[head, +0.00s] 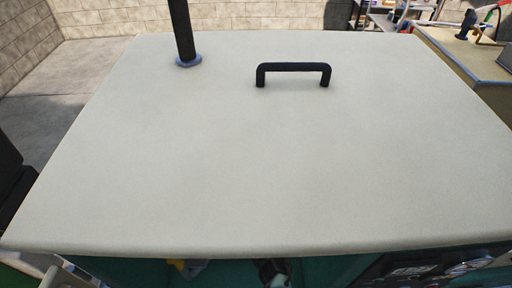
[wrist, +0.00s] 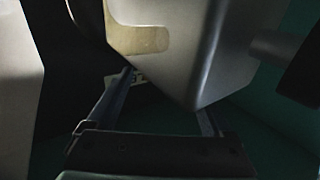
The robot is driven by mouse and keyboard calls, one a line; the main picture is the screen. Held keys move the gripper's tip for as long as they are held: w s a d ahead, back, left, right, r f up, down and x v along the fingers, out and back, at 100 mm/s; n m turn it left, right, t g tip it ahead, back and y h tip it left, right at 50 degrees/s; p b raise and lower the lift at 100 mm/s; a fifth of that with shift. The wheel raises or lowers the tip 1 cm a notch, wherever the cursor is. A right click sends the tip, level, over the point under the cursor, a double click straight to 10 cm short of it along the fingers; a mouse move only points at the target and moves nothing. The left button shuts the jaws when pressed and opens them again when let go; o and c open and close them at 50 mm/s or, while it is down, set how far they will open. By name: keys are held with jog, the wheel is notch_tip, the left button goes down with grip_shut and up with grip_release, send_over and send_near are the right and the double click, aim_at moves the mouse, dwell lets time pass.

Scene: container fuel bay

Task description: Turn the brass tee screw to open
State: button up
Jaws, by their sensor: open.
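I cannot make out the brass tee screw in either view. In the head view, a small yellow part (head: 190,268) shows just under the front edge of a pale lid, too cut off to identify. In the dark wrist view, my gripper (wrist: 165,95) seems open, with two slim fingers reaching up from a dark bar at the bottom. A pale, rounded block (wrist: 215,50) with a tan patch stands by the fingers and hides part of the right one. I see nothing held between them.
The broad pale lid (head: 250,165) fills the head view, with a black handle (head: 293,70) and an upright black pipe (head: 182,30). A gauge panel (head: 430,270) sits below its front right edge. Dark teal surfaces (wrist: 275,135) surround the gripper closely. A bench (head: 470,55) stands at back right.

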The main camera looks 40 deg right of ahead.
jog(key=shift+a+f+m+h+b, duration=0.1)
jog(key=shift+f+m+h+b, duration=0.35)
jog(key=shift+h+b, duration=0.4)
jog(key=shift+m+h+b, duration=0.45)
jog(key=shift+h+b, duration=0.3)
jog(key=shift+b, duration=0.45)
jog(key=shift+a+b, duration=0.1)
jog(key=shift+b, duration=0.5)
jog(key=m+h+b, duration=0.1)
jog(key=b, duration=0.3)
jog(key=m+g+h+b, duration=0.1)
jog(key=h+b, duration=0.1)
jog(key=b, duration=0.2)
jog(key=shift+w+a+b, duration=0.1)
jog(key=shift+a+b, duration=0.15)
jog(key=shift+b, duration=0.05)
